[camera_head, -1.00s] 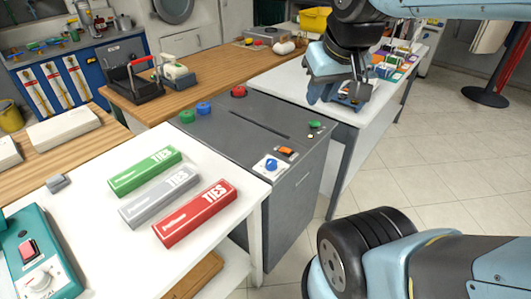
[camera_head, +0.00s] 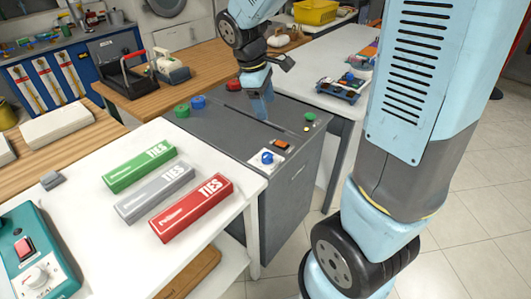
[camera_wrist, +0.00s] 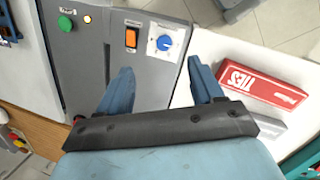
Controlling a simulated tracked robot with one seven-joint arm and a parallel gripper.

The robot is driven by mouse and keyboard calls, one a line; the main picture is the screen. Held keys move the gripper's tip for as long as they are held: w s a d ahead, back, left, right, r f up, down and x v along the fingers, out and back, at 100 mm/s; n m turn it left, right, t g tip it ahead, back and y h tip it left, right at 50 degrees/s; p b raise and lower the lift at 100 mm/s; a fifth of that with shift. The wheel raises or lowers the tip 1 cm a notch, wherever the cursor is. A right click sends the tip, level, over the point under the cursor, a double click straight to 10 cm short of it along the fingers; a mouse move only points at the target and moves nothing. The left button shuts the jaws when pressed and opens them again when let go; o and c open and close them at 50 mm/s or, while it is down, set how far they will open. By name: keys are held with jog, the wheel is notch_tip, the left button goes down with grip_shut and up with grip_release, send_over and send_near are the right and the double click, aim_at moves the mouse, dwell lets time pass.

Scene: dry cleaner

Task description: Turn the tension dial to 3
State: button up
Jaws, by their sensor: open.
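The dial is a blue knob (camera_head: 267,158) on a white plate with markings, on the front top corner of a grey machine (camera_head: 190,140). In the wrist view the blue knob (camera_wrist: 164,42) lies beyond the fingertips, between their lines and a little above. The numbers are too small to read. My gripper (camera_head: 262,108) is above the machine's top, behind and apart from the knob, pointing down. In the wrist view my gripper (camera_wrist: 160,75) shows two blue fingers spread apart with nothing between them.
An orange switch (camera_head: 282,146) sits beside the dial, with a green button (camera_head: 310,117) farther right. A red button (camera_head: 233,84) and green and blue knobs (camera_head: 198,102) stand at the back and left. Green, grey and red TIES boxes (camera_head: 192,208) lie on the white table.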

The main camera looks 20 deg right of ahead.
aim_at(267, 154)
jog(key=w+a+f+n+g+h, duration=0.15)
jog(key=w+a+f+n, duration=0.3)
jog(key=f, duration=0.45)
jog(key=x, duration=1.3)
jog(key=shift+w+d+f, duration=0.2)
jog(key=shift+d+f, duration=0.05)
jog(key=shift+d, duration=0.25)
jog(key=shift+c, duration=0.5)
jog(key=shift+t, duration=0.25)
jog(key=c, duration=0.9)
